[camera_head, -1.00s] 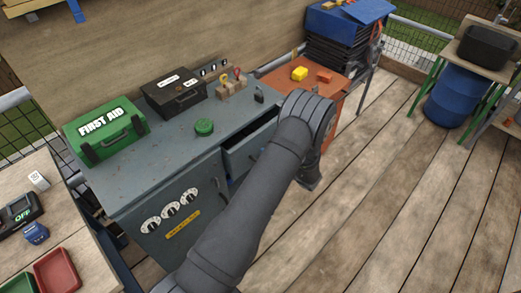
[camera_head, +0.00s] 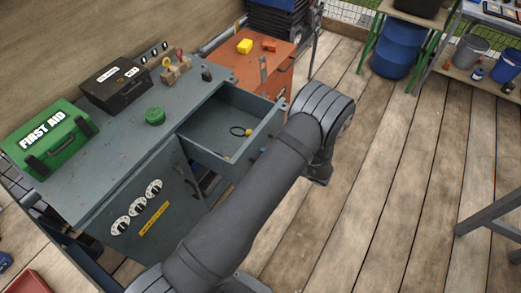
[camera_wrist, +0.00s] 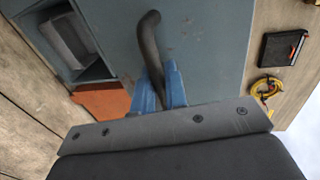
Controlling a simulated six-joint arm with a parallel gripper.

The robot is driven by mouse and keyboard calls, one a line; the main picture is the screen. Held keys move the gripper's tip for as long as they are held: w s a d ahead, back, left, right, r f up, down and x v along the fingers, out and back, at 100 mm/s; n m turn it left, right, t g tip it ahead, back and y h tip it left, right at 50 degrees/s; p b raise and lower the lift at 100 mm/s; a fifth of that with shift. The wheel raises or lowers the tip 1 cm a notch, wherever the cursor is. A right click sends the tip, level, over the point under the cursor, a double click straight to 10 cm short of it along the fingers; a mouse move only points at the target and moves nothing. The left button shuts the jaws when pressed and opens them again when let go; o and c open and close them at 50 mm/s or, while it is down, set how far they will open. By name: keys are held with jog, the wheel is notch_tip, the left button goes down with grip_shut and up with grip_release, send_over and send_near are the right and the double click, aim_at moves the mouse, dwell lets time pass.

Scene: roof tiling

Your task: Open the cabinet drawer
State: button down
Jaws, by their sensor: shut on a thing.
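The grey-blue cabinet (camera_head: 117,157) stands left of my arm in the head view. Its drawer (camera_head: 212,130) is pulled well out at the upper right of the cabinet front, and its inside shows. A dark ring with a yellow tag (camera_head: 241,131) lies in the drawer. In the wrist view, the blue fingers of my gripper (camera_wrist: 160,84) are shut on a dark curved handle (camera_wrist: 149,38) against a grey-blue panel. In the head view my arm hides most of the gripper and the handle.
On the cabinet top stand a green first aid box (camera_head: 47,139), a black case (camera_head: 116,83) and a green round object (camera_head: 155,116). An orange cabinet (camera_head: 262,70) adjoins at the back. The wooden floor (camera_head: 400,150) to the right is mostly open.

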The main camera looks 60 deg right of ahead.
jog(key=shift+s, duration=0.15)
jog(key=c, duration=1.5)
grip_release()
jog(key=shift+c, duration=0.2)
jog(key=shift+s, duration=0.15)
jog(key=v, duration=1.7)
jog(key=x, duration=1.7)
jog(key=shift+w, duration=0.2)
jog(key=v, duration=1.6)
jog(key=shift+s, duration=0.2)
